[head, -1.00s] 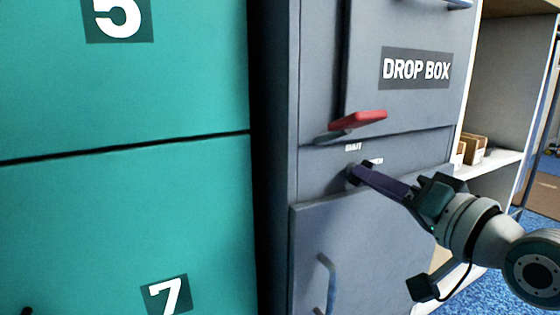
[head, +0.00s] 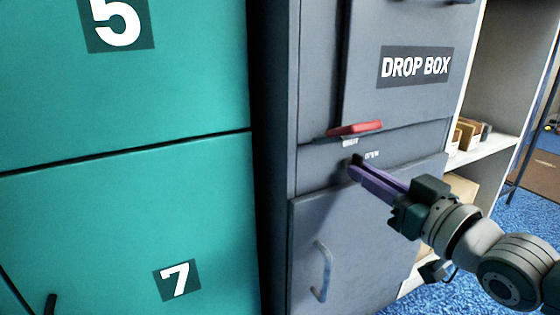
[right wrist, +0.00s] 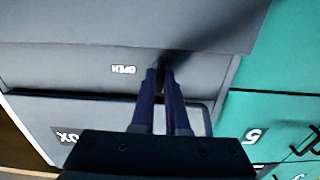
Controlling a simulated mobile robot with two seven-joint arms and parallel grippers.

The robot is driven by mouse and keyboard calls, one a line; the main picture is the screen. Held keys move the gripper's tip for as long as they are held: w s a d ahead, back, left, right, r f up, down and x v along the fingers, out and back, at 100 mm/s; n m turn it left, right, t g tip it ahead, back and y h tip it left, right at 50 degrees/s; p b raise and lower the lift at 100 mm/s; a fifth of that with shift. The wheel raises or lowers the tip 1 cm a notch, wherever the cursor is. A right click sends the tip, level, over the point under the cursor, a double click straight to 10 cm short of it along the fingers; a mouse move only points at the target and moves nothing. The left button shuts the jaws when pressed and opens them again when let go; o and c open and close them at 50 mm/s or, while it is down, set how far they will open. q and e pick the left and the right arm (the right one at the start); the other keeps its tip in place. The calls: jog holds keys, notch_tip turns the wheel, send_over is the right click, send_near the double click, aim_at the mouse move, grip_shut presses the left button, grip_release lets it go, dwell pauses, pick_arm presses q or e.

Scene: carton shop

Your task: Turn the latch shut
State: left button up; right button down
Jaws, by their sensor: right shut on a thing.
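The drop box cabinet (head: 320,165) is grey, with a small SHUT label (head: 350,142) and an OPEN label (head: 372,155) on the band below its upper door. In the right wrist view the two fingertips (right wrist: 160,68) meet at the cabinet face beside the OPEN label (right wrist: 124,70). My left gripper is not in view.
A curved grey handle (head: 322,272) is on the lower door. Teal lockers (head: 120,210) stand at the left. Shelves with cartons (head: 468,134) stand at the right, over blue carpet.

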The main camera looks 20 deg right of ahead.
jog(key=shift+n, duration=0.3)
jog(key=c, duration=0.9)
grip_release()
jog(key=s+p, duration=0.1)
jog(key=s, duration=0.2)
jog(key=s+p, duration=0.2)
jog(key=s, duration=0.1)
jog(key=s+p, duration=0.1)
jog(key=s, duration=0.3)
jog(key=shift+d+p, duration=0.35)
jog(key=shift+d, duration=0.05)
